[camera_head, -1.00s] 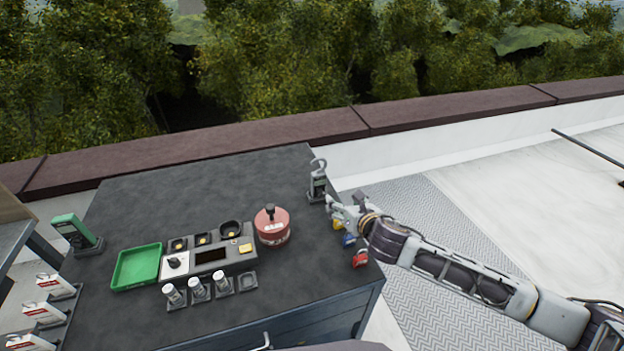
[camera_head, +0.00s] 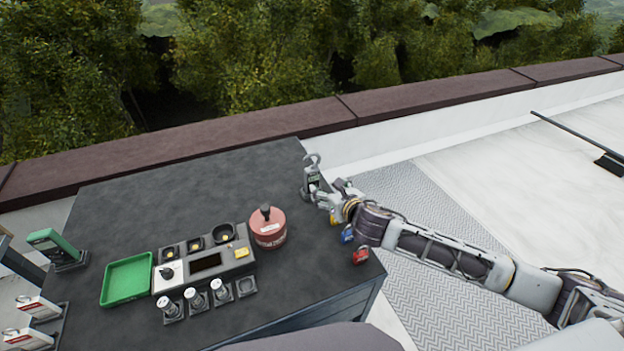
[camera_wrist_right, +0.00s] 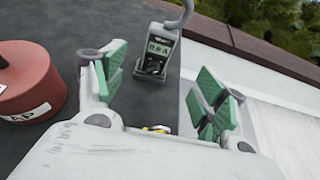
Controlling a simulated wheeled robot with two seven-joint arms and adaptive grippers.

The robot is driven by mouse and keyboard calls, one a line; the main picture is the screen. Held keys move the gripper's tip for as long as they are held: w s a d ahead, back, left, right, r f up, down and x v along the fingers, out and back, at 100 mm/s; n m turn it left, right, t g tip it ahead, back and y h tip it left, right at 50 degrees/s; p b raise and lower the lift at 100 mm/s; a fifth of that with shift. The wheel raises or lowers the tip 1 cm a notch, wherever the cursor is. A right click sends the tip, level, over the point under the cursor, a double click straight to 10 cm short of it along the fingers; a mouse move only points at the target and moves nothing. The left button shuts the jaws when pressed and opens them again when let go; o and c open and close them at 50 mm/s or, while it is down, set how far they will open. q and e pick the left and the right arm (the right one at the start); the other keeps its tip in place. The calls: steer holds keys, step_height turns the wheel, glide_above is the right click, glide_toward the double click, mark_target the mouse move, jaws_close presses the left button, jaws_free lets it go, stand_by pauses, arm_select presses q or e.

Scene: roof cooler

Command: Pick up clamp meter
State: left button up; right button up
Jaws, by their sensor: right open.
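The clamp meter (camera_head: 311,178) is a grey-black device with a hooked jaw on top and a small display. It stands upright at the right back edge of the dark table. In the right wrist view the clamp meter (camera_wrist_right: 155,55) shows ahead, between and beyond the fingers. My right gripper (camera_head: 325,195) is close in front of it in the head view. My right gripper (camera_wrist_right: 155,90) is open, with green finger pads apart and nothing between them. My left gripper is not in view.
A red canister (camera_head: 268,230) stands left of my right gripper. Yellow, blue and red padlock-like items (camera_head: 361,256) sit at the table's right edge. A green tray (camera_head: 127,279), a grey instrument panel (camera_head: 205,264) and a green device (camera_head: 52,247) are further left. The table's back is clear.

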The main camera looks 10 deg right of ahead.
glide_toward(314, 178)
steer(key=shift+d+x, duration=0.25)
steer(key=shift+x, duration=1.15)
steer(key=shift+w+a+f, duration=0.3)
steer(key=shift+w+a, duration=0.05)
steer(key=shift+w, duration=0.35)
steer(key=shift+x, duration=0.85)
steer(key=shift+w, duration=0.15)
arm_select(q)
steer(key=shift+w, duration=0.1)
